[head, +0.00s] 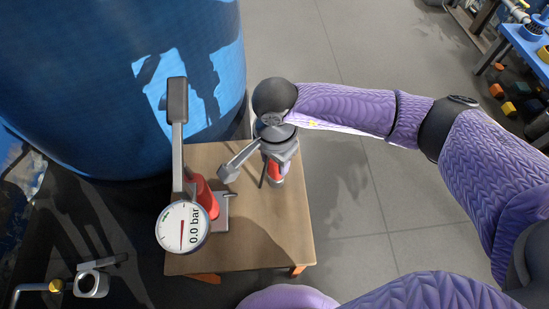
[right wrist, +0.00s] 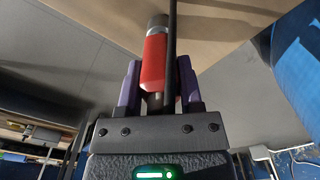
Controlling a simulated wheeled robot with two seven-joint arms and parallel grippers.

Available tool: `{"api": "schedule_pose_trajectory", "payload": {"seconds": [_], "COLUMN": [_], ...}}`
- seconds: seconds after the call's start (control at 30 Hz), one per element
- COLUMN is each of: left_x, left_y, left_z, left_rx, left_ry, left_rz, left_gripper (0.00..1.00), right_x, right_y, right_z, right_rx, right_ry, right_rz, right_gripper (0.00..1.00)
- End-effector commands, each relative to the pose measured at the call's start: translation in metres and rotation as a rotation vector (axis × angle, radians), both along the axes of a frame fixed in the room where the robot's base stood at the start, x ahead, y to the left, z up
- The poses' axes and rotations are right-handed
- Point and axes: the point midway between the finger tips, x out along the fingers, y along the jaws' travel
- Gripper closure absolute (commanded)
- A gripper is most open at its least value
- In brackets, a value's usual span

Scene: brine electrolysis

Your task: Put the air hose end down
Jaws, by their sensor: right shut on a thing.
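The air hose end (right wrist: 153,62) is a red cylinder with a silver tip, between the purple fingers of my right gripper (right wrist: 156,88) in the right wrist view. My right gripper is shut on it. In the head view, the right gripper (head: 275,165) is over the back right of the small wooden table (head: 255,235), with the red hose end (head: 275,170) just below. The silver tip is at or near the tabletop; I cannot tell whether they touch. A dark rod or hose passes beside it in the wrist view. My left gripper is not in view.
A pump with a round gauge (head: 183,227) reading 0.0 bar, a red body and a grey lever (head: 177,100) stands at the table's left. A big blue barrel (head: 90,80) is behind it. The table's front right is clear. A blue bench (head: 530,45) is far right.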

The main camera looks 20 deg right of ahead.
Motion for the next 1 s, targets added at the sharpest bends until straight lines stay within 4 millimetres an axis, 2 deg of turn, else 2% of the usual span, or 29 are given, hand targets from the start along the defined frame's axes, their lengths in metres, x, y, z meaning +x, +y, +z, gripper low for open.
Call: {"api": "schedule_pose_trajectory", "payload": {"seconds": [0.2, 0.23, 0.37, 0.67, 0.77, 0.9, 1.0], "left_x": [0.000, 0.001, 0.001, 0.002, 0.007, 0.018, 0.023], "left_y": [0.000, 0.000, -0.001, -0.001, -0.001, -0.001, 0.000], "left_z": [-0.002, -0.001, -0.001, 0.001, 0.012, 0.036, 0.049], "left_rx": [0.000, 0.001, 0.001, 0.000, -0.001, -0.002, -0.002], "left_ry": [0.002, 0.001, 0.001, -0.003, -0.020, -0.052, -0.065], "left_rz": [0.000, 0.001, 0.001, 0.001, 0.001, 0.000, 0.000], "left_gripper": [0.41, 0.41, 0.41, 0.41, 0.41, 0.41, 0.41], "right_x": [0.000, 0.000, 0.000, 0.000, 0.001, 0.001, 0.001], "right_y": [0.000, 0.000, 0.000, 0.000, 0.000, 0.000, 0.000], "right_z": [-0.003, -0.002, -0.002, 0.002, 0.022, 0.068, 0.094], "right_rx": [0.000, 0.000, 0.000, 0.000, -0.001, 0.000, 0.000], "right_ry": [0.000, -0.001, -0.001, -0.001, -0.007, -0.013, -0.011], "right_rz": [0.000, 0.000, 0.001, 0.001, 0.001, 0.001, 0.001], "right_gripper": [1.00, 0.47, 0.20, 0.18, 0.18, 0.18, 0.18]}}
